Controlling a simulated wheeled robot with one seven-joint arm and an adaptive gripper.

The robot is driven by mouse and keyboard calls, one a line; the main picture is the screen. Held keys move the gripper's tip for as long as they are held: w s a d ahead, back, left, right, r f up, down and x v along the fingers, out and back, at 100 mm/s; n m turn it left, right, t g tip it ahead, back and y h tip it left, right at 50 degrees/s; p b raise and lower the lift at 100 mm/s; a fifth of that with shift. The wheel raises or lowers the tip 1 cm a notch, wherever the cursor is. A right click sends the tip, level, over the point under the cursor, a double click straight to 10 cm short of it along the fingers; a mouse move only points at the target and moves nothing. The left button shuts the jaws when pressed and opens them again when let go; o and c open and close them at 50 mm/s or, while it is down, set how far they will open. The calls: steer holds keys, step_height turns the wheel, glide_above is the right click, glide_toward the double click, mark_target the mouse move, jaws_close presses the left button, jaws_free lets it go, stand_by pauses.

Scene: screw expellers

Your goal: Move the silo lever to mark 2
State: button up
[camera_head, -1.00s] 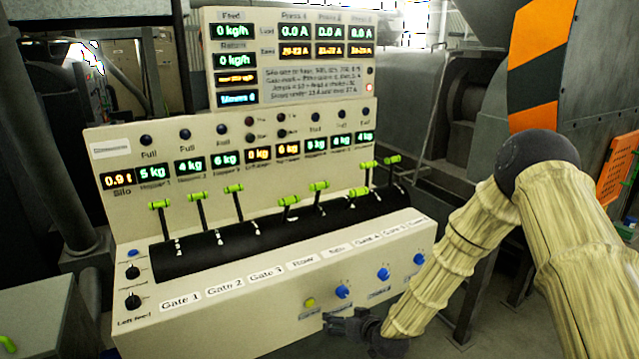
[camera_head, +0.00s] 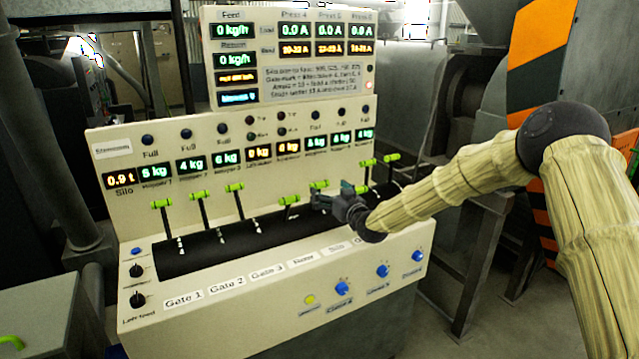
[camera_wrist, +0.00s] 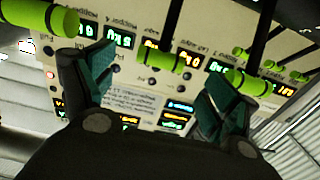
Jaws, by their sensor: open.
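The silo lever is the fifth from the left in the row on the sloped console; its green handle (camera_head: 320,184) shows just above my gripper (camera_head: 334,194) in the head view. My gripper is open, with its fingers close to this handle. In the wrist view, which is upside down, my two teal fingertips (camera_wrist: 155,70) are spread. A green handle (camera_wrist: 172,62) lies between them in the picture, seemingly the silo lever's. No contact can be made out. My gripper and forearm hide part of the slot and the mark positions near the silo lever.
The raw lever handle (camera_head: 289,200) stands close at left. Blue knobs (camera_head: 342,288) line the front face. Displays (camera_head: 290,55) rise behind.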

mark_target(321, 186)
steer(key=shift+p+x, duration=0.85)
steer(key=shift+x, duration=2.3)
steer(key=shift+c, duration=0.3)
